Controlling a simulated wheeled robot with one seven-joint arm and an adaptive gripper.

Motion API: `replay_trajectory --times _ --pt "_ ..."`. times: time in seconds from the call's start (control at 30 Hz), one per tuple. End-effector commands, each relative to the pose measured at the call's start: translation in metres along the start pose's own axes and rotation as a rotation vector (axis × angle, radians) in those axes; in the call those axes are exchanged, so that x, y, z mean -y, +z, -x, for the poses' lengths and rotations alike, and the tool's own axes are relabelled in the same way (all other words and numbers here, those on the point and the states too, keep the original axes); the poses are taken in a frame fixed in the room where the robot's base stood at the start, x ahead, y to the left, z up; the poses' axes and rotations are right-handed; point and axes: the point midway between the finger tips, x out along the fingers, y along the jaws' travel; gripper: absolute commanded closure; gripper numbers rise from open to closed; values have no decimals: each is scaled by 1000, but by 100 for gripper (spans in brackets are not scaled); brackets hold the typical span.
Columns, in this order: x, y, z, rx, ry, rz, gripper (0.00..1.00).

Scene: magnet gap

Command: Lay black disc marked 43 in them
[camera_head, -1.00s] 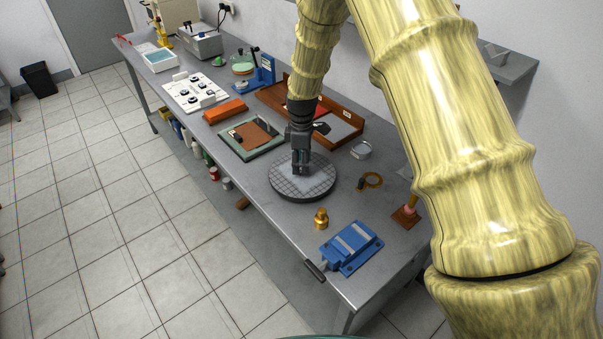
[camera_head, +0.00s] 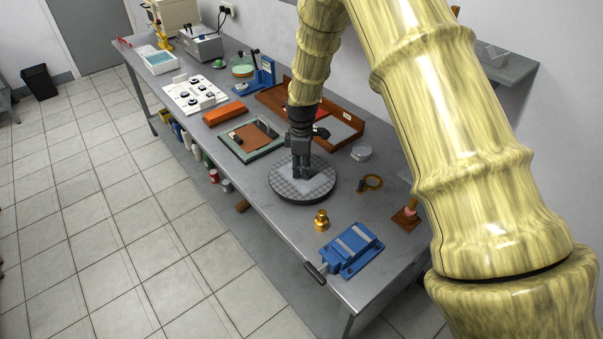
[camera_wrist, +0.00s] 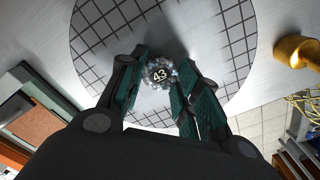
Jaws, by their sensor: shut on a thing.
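A small dark speckled disc (camera_wrist: 159,74) with a white label reading 43 sits between my gripper's fingertips in the wrist view. My gripper (camera_wrist: 160,82) is shut on it, over the round gridded plate (camera_wrist: 95,30). In the head view my gripper (camera_head: 301,176) points down at this plate (camera_head: 322,190), and the disc is too small to make out there. I cannot tell whether the disc touches the plate. A blue clamp-like device (camera_head: 336,262) with two pale strips lies at the front right of the bench.
A brass weight-like piece (camera_head: 321,221) stands between the plate and the blue device. A brass ring (camera_head: 371,182) and a small white round dish (camera_head: 361,154) lie right of the plate. A green-framed tray (camera_head: 231,148) and a brown tray (camera_head: 357,139) lie behind. The bench's front right is partly clear.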

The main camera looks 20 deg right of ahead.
Motion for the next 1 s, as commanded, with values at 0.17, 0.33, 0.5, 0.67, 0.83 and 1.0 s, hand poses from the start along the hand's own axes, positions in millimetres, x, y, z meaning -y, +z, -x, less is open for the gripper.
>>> replay_trajectory --times 0.17,0.33,0.5,0.67,0.83,1.0 --pt "0 0 12 -1 1 -1 88" --pt "0 0 22 -1 0 -1 88" --pt "0 0 32 0 0 0 88" --pt "0 0 42 -1 -1 0 88" --pt "0 0 49 -1 0 0 88" --pt "0 0 49 -1 0 0 88"
